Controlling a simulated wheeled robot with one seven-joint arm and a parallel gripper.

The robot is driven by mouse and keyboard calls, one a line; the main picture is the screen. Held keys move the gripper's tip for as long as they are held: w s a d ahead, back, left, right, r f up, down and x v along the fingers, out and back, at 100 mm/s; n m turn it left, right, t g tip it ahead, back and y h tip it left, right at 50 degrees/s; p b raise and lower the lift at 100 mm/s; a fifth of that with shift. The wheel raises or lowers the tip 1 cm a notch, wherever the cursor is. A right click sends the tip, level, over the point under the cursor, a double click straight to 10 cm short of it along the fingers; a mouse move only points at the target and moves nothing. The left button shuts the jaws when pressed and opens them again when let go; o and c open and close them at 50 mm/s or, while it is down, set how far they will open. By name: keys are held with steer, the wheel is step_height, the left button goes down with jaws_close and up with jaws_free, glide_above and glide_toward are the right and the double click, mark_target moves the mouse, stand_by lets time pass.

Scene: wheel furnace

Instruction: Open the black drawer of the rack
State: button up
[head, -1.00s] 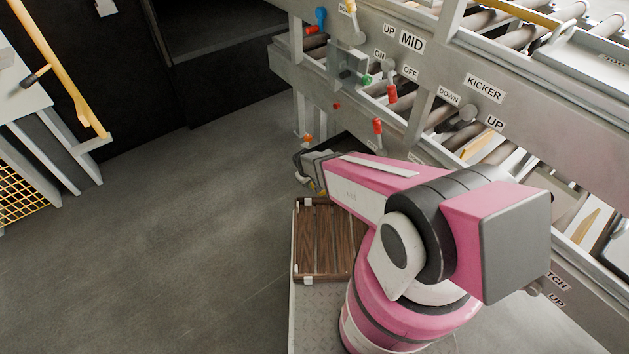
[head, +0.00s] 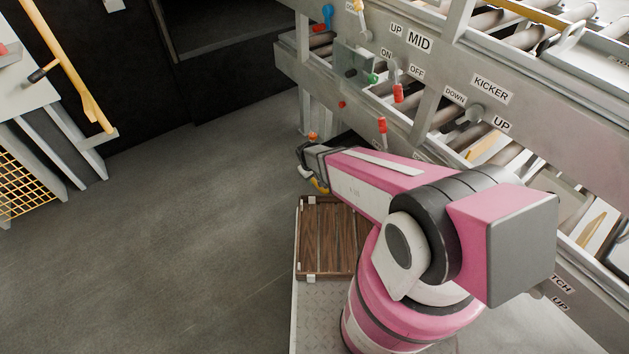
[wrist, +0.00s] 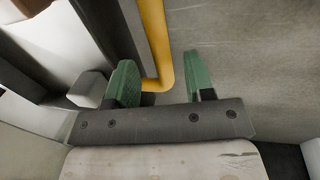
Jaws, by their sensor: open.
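In the wrist view my gripper (wrist: 162,64) is open, its two green fingers apart. A bent yellow bar (wrist: 158,35), which looks like a handle, lies between the fingers and runs behind the left one. I cannot tell whether it touches them. A dark, flat-sided part (wrist: 103,28), possibly the black drawer's front, lies beside the bar on the left. In the head view a small yellow piece (head: 320,186) shows just under my wrist, and a dark edge (head: 348,141) shows behind my arm. My fingers are hidden there, and most of the drawer is out of sight.
A grey roller conveyor frame (head: 440,85) with labelled levers stands close on the right, over my arm. A wooden slatted tray (head: 333,238) lies below my arm. A bench with a yellow rail (head: 75,80) stands at left. Open grey floor (head: 180,230) lies between.

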step_height(320, 180, up, 7)
steer(key=a, duration=0.1)
steer(key=shift+s+r, duration=0.2)
steer(key=shift+s, duration=0.25)
steer(key=s+d+r+m+y, duration=0.1)
steer(key=s+d+r+m, duration=0.1)
steer(key=d+r, duration=0.8)
steer(key=s+d+r+m+g, duration=0.1)
steer(key=s+d+r+m, duration=0.2)
steer(key=d+r, duration=0.8)
steer(key=shift+s+m+y, duration=0.2)
steer(key=shift+m+y, duration=0.2)
steer(key=shift+m, duration=0.7)
